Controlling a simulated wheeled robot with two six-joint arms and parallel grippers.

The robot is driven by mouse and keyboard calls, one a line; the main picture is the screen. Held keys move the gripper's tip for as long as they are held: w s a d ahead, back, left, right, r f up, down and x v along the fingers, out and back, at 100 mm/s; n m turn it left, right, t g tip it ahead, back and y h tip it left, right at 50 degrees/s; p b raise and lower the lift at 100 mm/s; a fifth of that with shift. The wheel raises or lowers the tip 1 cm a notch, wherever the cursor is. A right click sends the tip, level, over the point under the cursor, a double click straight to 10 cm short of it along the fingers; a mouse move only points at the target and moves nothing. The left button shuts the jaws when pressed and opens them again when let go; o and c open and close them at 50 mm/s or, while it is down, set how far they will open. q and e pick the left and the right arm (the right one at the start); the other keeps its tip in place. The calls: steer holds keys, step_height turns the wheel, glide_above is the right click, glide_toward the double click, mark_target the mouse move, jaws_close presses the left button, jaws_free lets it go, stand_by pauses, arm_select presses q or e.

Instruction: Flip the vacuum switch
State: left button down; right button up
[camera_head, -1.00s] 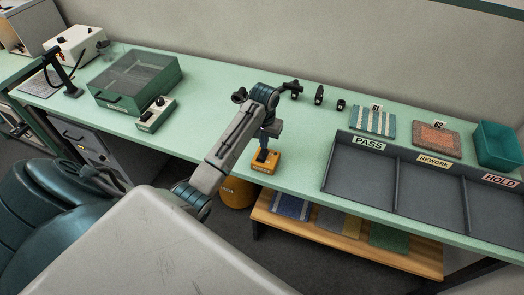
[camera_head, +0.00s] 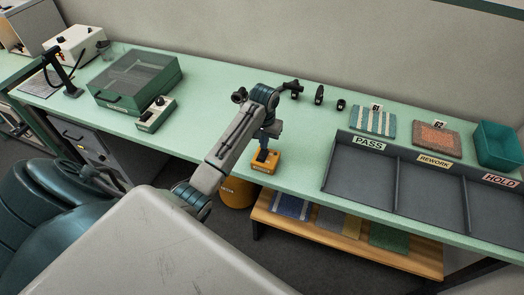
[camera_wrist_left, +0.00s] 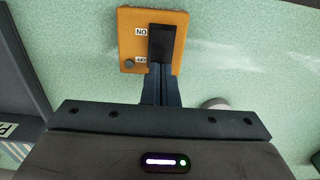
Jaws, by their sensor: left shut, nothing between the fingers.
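The vacuum switch is an orange box (camera_head: 265,168) on the green bench near its front edge. In the left wrist view the orange box (camera_wrist_left: 131,40) carries a black rocker (camera_wrist_left: 166,42), two small white labels and a round dark knob. My left gripper (camera_head: 264,152) points down over the box in the head view. In the left wrist view its shut, empty fingers (camera_wrist_left: 160,72) reach the rocker's near end and overlap it in the picture. I cannot tell whether they touch it. My right gripper is not in view.
A grey three-bay tray (camera_head: 395,190) labelled PASS, REWORK and HOLD stands to the right. A small control box (camera_head: 156,114) and a green lidded case (camera_head: 136,82) stand to the left. Several small black items stand behind my arm. An orange bin (camera_head: 236,191) is below the bench.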

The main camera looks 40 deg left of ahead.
arm_select(q)
steer(key=shift+f, duration=0.4)
steer(key=shift+f, duration=0.45)
stand_by(0.3)
steer(key=shift+r+p, duration=0.4)
steer(key=shift+r, duration=3.1)
